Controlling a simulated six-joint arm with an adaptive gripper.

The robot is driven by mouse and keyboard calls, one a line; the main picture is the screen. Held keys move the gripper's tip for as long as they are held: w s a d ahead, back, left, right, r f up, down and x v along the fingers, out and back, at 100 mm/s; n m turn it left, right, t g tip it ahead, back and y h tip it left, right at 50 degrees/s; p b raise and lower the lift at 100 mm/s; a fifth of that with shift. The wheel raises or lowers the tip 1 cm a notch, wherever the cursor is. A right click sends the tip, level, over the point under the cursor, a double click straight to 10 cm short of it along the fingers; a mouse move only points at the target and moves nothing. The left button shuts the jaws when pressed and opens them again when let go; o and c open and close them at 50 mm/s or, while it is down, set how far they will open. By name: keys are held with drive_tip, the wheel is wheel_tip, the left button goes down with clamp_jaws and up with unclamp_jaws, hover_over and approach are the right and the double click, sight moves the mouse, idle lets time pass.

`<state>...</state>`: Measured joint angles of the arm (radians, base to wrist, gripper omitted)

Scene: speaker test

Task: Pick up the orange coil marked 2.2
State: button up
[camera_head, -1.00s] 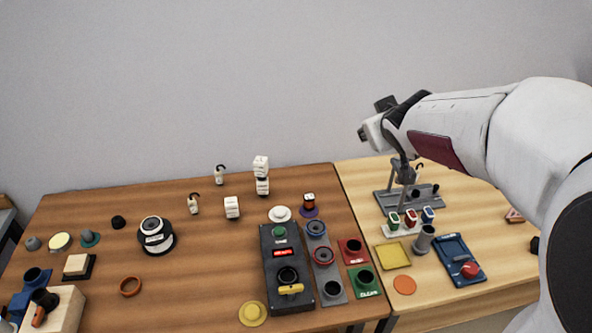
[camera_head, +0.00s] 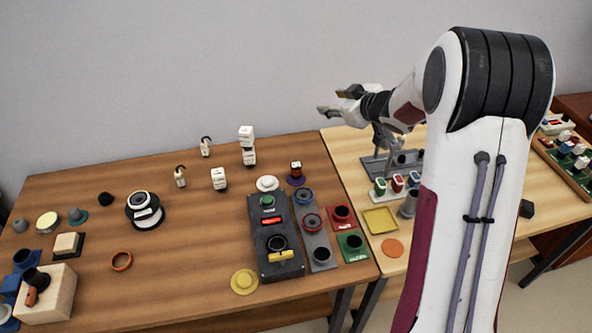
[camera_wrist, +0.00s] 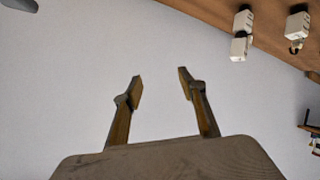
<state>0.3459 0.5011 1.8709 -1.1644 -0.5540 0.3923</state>
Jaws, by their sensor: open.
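The coil cannot be made out in the wrist view.
Stacked white blocks (camera_head: 247,145) stand left of the coil. A white round piece (camera_head: 268,184) and a black control box (camera_head: 275,240) are near it.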

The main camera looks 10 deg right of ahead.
wheel_tip(320, 180, down, 9)
drive_tip(key=a+n+g+y, duration=0.1)
drive_tip(key=a+n+y, duration=0.1)
drive_tip(key=y, duration=0.1)
drive_tip(key=n+g+y, duration=0.1)
drive_tip(key=g+y, duration=0.2)
drive_tip(key=y, duration=0.2)
approach(296, 170)
drive_tip(key=w, duration=0.1)
drive_tip(key=w+f, duration=0.1)
drive_tip(key=w+a+f, duration=0.1)
drive_tip(key=shift+w, duration=0.4)
drive_tip(key=shift+s+a+f, duration=0.15)
drive_tip(key=shift+s+f, duration=0.2)
drive_tip(key=shift+s, duration=0.05)
drive_tip(key=shift+x, duration=1.3)
drive_tip(key=shift+x, duration=2.6)
drive_tip(key=shift+c, duration=0.3)
